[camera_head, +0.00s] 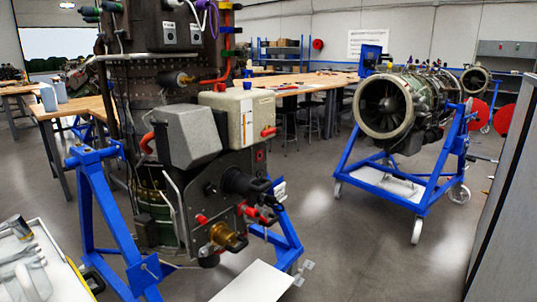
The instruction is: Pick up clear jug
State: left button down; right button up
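Two small pale, bluish-white containers stand upright side by side on a wooden table at the left. The nearer one (48,98) and the farther one (61,91) are too small for me to tell whether either is the clear jug. No other thing that is plainly a clear jug shows. Neither of my grippers is in view.
A large engine assembly (195,150) on a blue stand (100,205) fills the left centre. A turbine (385,105) sits on a wheeled blue stand (430,195) at right. A white cart top (60,270) with tools is at lower left. Grey floor (345,255) is open between the stands.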

aim_at(23, 274)
jog(key=u, duration=1.55)
